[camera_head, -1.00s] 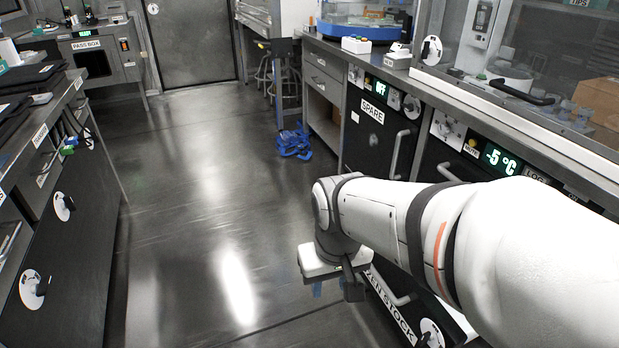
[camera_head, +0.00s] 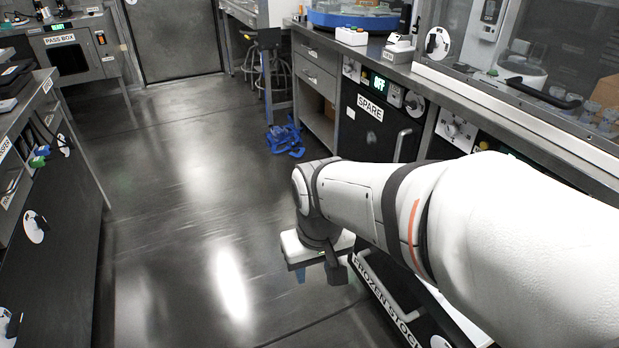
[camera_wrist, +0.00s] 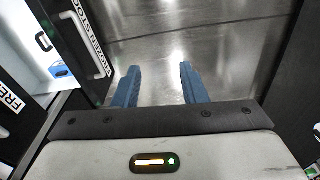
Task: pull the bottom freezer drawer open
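The bottom freezer drawer has a dark front labelled FROZEN STOCK (camera_head: 383,300), low beside my forearm; it also shows at the left of the wrist view (camera_wrist: 101,52). The drawer stands out from the cabinet, and its white interior (camera_wrist: 38,58) with a small blue item (camera_wrist: 60,70) shows behind the front. A pale bar handle (camera_wrist: 84,42) runs along the front. My gripper (camera_wrist: 160,67) is open and empty, with its two blue fingers apart over bare floor. It is to the right of the handle and not around it. In the head view my gripper (camera_head: 303,272) hangs low, partly hidden by its own body.
A SPARE unit (camera_head: 375,125) with an upright handle stands further along the right counter. Blue crumpled items (camera_head: 285,140) lie on the floor ahead. A dark bench (camera_head: 55,215) lines the left side. The floor aisle (camera_head: 180,220) between is clear.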

